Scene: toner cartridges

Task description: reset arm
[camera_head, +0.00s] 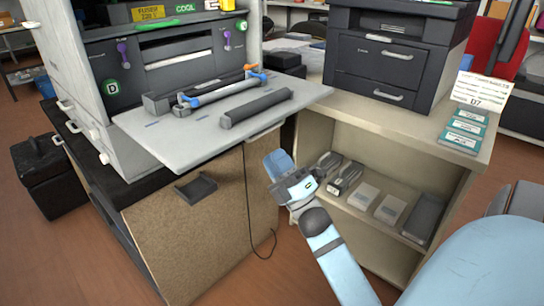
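My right arm comes in from the lower right, and its gripper (278,163) is in front of the open shelf unit, below the printer's lowered front door (300,91). No object shows clearly in it, and I cannot tell whether its fingers are apart. My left gripper is not in view. A dark bar-shaped cartridge (256,108) lies on the lowered door. Behind it lies another long part with blue and orange ends (222,90). The large printer (170,48) stands open at the left.
A dark smaller printer (390,58) stands on the beige shelf unit (385,117). Several boxes and a dark tray (424,217) sit on its lower shelf. Small teal-labelled boxes and a card (482,92) are at its right. A black bin (48,175) stands on the floor at left.

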